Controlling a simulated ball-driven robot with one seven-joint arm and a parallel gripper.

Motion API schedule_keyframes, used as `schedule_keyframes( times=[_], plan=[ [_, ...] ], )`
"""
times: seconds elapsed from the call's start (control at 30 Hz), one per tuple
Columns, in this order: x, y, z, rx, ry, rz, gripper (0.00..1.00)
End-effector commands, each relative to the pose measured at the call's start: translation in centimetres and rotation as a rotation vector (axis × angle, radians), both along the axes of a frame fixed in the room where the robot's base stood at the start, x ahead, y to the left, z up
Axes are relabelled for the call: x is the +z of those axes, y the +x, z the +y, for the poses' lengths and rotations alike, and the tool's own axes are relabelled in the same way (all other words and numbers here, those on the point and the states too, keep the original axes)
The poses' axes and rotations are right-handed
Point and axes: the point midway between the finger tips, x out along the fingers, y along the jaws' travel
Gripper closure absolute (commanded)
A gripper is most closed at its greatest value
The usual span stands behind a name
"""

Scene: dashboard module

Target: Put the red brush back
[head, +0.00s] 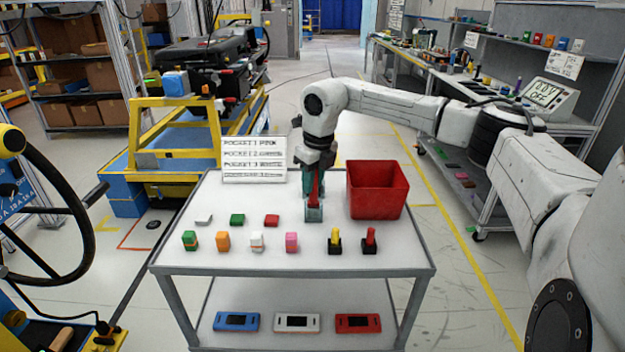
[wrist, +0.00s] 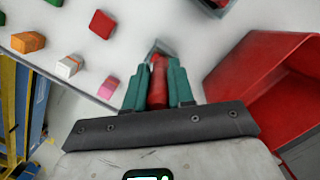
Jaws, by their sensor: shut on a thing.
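My gripper (head: 314,205) is low over the white cart top, left of the red bin. In the wrist view its teal fingers (wrist: 158,85) are shut on the red brush (wrist: 157,88), one on each side. The red brush (head: 314,186) also shows upright between the fingers in the head view. A small grey open holder (wrist: 157,47) shows at the brush's far end in the wrist view. Whether the brush sits inside it or just above it I cannot tell.
A red bin (head: 377,190) stands right of my gripper. Several coloured blocks (head: 223,241) lie on the cart's left. A yellow-topped piece (head: 335,240) and a red-topped piece (head: 369,239) stand in front. A sign (head: 254,160) stands at the back.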

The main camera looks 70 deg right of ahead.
Motion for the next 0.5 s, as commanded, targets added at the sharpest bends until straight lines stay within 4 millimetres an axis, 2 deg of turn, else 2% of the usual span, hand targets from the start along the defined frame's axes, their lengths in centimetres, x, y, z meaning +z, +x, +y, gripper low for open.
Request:
schedule_keyframes(
  times=[0.5],
  plan=[
    [-1.00, 0.00, 0.00, 0.000, 0.000, 0.000, 1.00]
  ],
)
